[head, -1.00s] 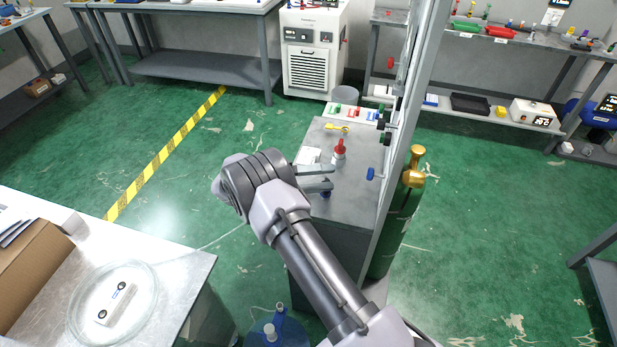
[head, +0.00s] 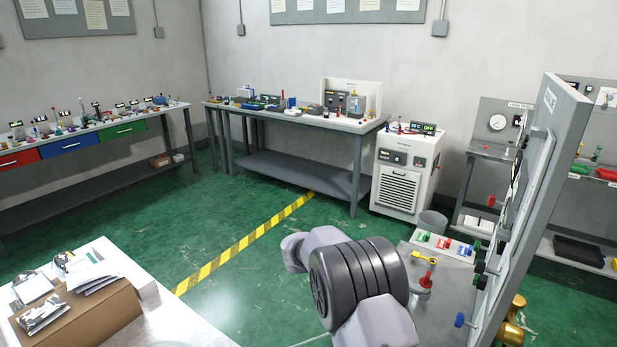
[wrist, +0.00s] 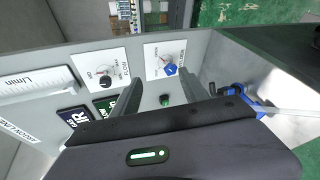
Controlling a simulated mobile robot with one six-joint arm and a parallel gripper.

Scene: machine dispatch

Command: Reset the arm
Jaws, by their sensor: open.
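My gripper (wrist: 160,80) shows in the wrist view with its two dark fingers apart and nothing between them. The fingers point at a grey panel (wrist: 215,62) with a black knob (wrist: 106,81), a blue knob (wrist: 170,69) and a small green knob (wrist: 165,100). I cannot tell whether the fingers touch the panel. In the head view my arm (head: 358,280) rises at the bottom centre, left of the upright panel (head: 545,180). The fingers are hidden there.
A grey bench top (head: 440,305) with a red-capped bottle (head: 425,287) and a yellow item (head: 424,258) lies beside the panel. A gold-topped cylinder (head: 514,320) stands behind it. A cardboard box (head: 85,320) is on the left table. Green floor (head: 250,285) lies between.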

